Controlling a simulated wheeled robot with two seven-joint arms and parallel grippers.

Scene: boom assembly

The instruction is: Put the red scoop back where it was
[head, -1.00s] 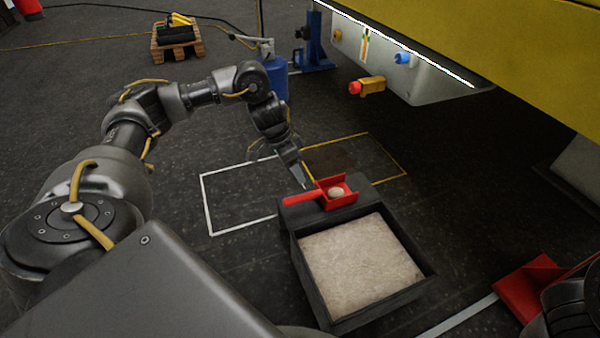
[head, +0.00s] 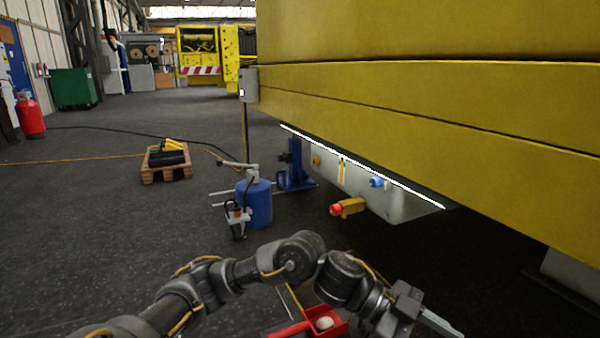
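The red scoop (head: 327,319) shows at the bottom edge of the head view, with a pale rounded lump in its bowl. Its handle points left and is partly cut off by the frame edge. What it rests on is below the frame. My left gripper (head: 440,324) is to the right of the scoop, apart from its bowl in the picture, with its fingers pointing right and down. Its finger gap does not show clearly, and I see nothing held in it. My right gripper is not in view.
The yellow boom (head: 430,90) hangs overhead on the right, with a grey box (head: 405,205) under it. An orange fitting with a red knob (head: 348,207) projects there. A blue cylinder (head: 258,205) and a wooden pallet (head: 168,174) stand farther back.

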